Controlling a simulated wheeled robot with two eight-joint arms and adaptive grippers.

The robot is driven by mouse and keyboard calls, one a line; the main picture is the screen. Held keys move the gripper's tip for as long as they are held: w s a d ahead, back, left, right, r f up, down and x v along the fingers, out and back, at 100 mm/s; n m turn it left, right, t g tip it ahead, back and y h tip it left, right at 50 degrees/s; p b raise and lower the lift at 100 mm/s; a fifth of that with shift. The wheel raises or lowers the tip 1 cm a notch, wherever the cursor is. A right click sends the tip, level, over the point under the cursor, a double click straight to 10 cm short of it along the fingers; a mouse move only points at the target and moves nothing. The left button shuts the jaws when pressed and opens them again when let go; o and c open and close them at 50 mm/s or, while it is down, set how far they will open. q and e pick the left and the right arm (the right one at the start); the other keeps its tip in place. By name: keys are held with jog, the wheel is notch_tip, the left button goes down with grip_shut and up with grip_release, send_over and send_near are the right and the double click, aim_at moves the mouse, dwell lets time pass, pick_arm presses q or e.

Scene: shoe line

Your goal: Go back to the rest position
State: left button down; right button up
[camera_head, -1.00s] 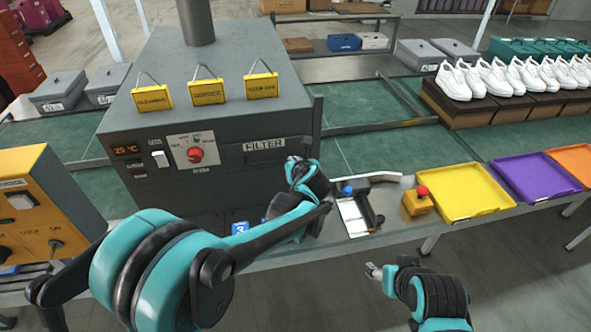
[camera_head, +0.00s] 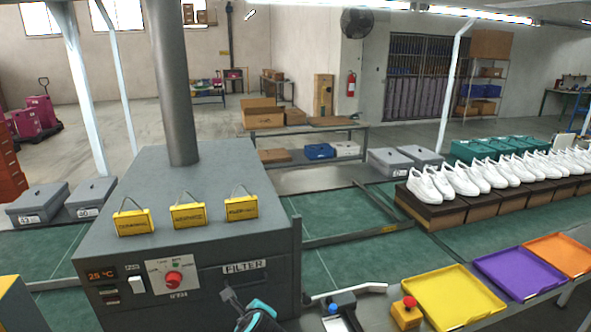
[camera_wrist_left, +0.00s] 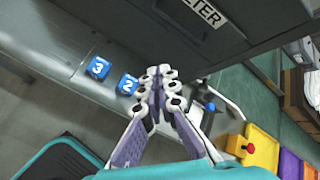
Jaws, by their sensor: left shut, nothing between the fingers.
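My left gripper (camera_wrist_left: 162,88) is in the left wrist view, with its two purple-and-white fingers shut and empty. It is above the work table, in front of the grey filter machine (camera_wrist_left: 225,25). In the head view only a black and teal part of an arm shows at the bottom edge, in front of the filter machine (camera_head: 190,240); the fingers cannot be made out there. My right gripper is in neither current view.
Blue number blocks 3 (camera_wrist_left: 98,67) and 2 (camera_wrist_left: 127,84) lie beside the machine. A red button on a yellow box (camera_head: 406,313), a yellow tray (camera_head: 450,295), a purple tray (camera_head: 515,272) and an orange tray (camera_head: 560,252) stand right. White shoes (camera_head: 470,178) line up behind.

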pick_arm(q)
jog(key=s+a+f+n+g+h, duration=0.1)
jog(key=s+a+f+n, duration=0.1)
jog(key=s+n, duration=0.7)
jog(key=s+a+f+n+g+h, duration=0.1)
jog(key=s+a+n, duration=0.3)
jog(key=s+n, duration=0.5)
jog(key=f+n+h, duration=0.1)
jog(key=n, duration=0.4)
jog(key=shift+a, duration=0.25)
